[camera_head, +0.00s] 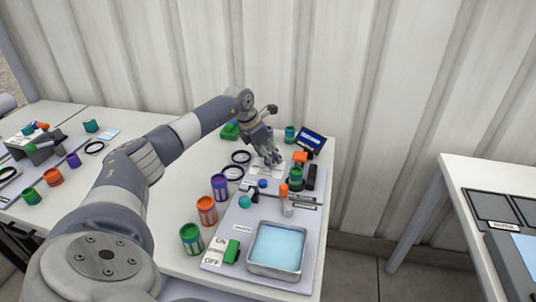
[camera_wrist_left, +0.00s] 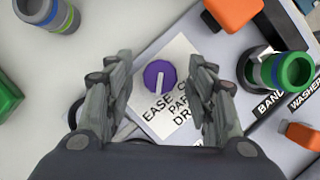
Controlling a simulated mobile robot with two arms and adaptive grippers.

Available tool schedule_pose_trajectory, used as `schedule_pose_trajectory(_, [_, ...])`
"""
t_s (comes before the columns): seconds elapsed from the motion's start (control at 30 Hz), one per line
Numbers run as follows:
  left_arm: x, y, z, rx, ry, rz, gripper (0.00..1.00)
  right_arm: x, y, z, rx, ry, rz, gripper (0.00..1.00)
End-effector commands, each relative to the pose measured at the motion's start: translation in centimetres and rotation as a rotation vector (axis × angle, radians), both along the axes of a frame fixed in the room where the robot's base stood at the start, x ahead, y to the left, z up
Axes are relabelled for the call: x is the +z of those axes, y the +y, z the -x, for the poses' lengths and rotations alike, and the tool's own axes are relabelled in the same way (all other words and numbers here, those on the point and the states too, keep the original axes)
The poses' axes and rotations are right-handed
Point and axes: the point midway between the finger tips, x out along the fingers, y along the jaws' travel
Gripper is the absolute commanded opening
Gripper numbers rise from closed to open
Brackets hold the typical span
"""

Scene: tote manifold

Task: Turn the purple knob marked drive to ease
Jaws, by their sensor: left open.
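The purple knob (camera_wrist_left: 160,74) is round with a pale line across its face. It sits on a white label card (camera_wrist_left: 180,62) with the word EASE and other, partly hidden words printed on it. In the wrist view the knob lies between the two fingers of my left gripper (camera_wrist_left: 161,66), with a gap on each side. The fingers are open and hold nothing. In the head view my left gripper (camera_head: 271,160) points down over the back part of the panel and largely hides the knob. My right gripper is not in view.
A green cup (camera_wrist_left: 293,72) and an orange block (camera_wrist_left: 234,12) stand close to the right finger. A blue-filled tray (camera_head: 276,247) sits at the panel's front. Several coloured canisters, including an orange one (camera_head: 206,210), line its left side. A corrugated wall (camera_head: 420,110) rises behind.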

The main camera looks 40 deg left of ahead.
Motion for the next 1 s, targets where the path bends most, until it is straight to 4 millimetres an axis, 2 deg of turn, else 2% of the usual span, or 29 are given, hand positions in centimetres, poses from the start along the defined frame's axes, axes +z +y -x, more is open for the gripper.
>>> schedule_pose_trajectory(0.17, [1.0, 0.2, 0.4, 0.002, -0.002, -0.001, 0.50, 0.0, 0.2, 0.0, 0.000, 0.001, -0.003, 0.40])
schedule_pose_trajectory(0.5, [7.4, 1.0, 2.8, 0.000, -0.004, -0.002, 0.50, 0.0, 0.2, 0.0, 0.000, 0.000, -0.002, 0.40])
schedule_pose_trajectory(0.7, [10.2, 1.3, 4.0, 0.001, -0.003, -0.001, 0.50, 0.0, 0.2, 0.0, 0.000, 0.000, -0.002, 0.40])
schedule_pose_trajectory(1.0, [11.1, 1.3, 4.4, 0.000, 0.000, 0.000, 0.50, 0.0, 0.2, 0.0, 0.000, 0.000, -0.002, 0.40])
